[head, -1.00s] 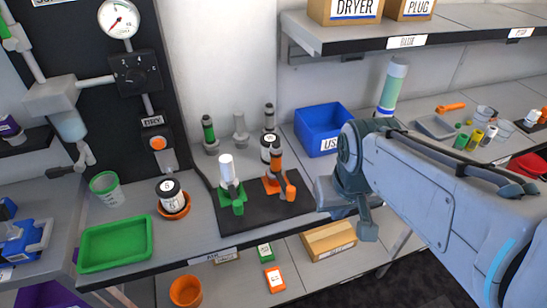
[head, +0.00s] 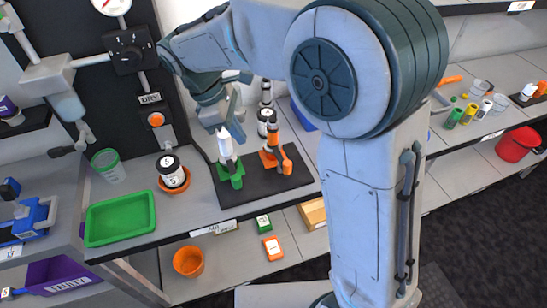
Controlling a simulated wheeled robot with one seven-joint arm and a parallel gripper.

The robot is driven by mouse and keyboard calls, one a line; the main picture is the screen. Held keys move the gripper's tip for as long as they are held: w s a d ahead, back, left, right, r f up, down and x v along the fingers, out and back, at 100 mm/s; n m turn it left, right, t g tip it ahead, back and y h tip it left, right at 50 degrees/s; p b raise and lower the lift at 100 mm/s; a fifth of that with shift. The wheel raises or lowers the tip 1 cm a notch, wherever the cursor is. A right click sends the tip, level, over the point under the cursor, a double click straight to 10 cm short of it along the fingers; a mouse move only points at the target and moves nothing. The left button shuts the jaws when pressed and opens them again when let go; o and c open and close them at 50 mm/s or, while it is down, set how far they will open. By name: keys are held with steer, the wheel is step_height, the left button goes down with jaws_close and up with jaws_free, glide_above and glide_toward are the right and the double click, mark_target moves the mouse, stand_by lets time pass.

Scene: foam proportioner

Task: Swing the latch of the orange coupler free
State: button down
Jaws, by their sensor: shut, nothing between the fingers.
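The orange coupler (head: 272,153) stands upright on the black mat (head: 262,184), with its orange latch (head: 287,164) hanging on its right side. My gripper (head: 226,130) is shut and empty. It points down above and behind the green coupler (head: 230,172), to the left of the orange coupler and apart from it. The green coupler has a white cylinder on top, and my gripper's tips overlap it in the picture; I cannot tell if they touch. My large arm link hides the bench to the right of the orange coupler.
A white-and-black jar (head: 172,170) sits in an orange dish left of the mat. A green tray (head: 120,218) lies at the bench's front left. The blue bin (head: 301,117) is mostly hidden by my arm.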

mark_target(282, 157)
steer(key=shift+d+f, duration=0.1)
steer(key=x, duration=1)
steer(key=shift+f, duration=0.1)
steer(key=d, duration=0.1)
steer(key=d+p, duration=0.1)
steer(key=shift+s+d+r, duration=0.15)
steer(key=shift+d+r, duration=0.1)
steer(key=shift+d, duration=0.7)
steer(key=shift+s, duration=0.1)
